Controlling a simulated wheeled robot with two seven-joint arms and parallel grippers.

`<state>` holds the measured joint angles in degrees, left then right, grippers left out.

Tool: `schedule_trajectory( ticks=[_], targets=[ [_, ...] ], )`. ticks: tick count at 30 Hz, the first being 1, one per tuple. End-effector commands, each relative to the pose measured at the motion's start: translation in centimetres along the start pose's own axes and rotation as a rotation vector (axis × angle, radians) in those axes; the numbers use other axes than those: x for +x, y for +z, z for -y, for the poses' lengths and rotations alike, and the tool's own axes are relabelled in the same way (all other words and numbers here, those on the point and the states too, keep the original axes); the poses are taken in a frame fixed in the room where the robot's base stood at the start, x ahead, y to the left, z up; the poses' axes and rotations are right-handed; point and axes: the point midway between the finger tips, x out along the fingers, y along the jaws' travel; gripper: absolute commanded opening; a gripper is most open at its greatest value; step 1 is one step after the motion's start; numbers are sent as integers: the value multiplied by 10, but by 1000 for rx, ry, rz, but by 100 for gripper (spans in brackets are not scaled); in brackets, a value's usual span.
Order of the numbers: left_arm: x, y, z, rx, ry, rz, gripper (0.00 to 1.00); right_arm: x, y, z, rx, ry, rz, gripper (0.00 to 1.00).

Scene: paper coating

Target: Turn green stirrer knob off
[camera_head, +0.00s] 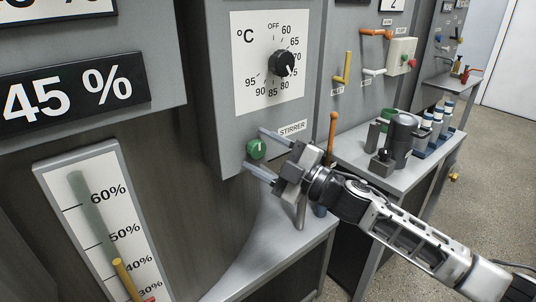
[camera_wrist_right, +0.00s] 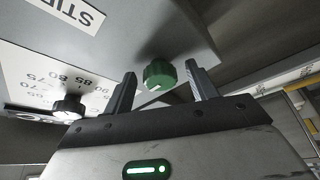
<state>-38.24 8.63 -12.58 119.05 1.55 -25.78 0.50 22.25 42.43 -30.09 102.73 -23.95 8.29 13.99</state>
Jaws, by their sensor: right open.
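The green stirrer knob (camera_head: 256,149) sits on the lower part of the grey cabinet face, left of the STIRRER label (camera_head: 292,129). A pale pointer line shows on its face. My right gripper (camera_head: 254,150) is open, with one finger above and one below the knob in the head view. In the right wrist view the green knob (camera_wrist_right: 159,74) shows between and beyond the two fingertips (camera_wrist_right: 161,76). I cannot tell whether either finger touches it. My left gripper is not in view.
A black temperature dial (camera_head: 284,63) on a white °C plate is above the knob. A grey ledge (camera_head: 275,245) lies below my right gripper. An orange-topped lever (camera_head: 333,122) stands just right of it. A side table (camera_head: 375,170) holds a grey motor-like unit and several bottles.

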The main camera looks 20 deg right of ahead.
Motion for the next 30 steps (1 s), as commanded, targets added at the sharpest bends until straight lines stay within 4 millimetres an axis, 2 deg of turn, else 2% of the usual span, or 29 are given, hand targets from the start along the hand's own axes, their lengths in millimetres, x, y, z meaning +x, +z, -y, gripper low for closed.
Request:
schedule_trajectory(
  ticks=[5, 15, 21, 30],
  targets=[
    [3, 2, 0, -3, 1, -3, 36, -14, 2, 2, 1, -1, 3, 57],
    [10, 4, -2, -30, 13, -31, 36, -83, 2, 5, 1, -6, 3, 57],
    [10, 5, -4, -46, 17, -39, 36, -118, 2, 4, 3, -4, 3, 57],
    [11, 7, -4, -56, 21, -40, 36, -152, 0, 1, 1, -1, 1, 57]
  ],
)
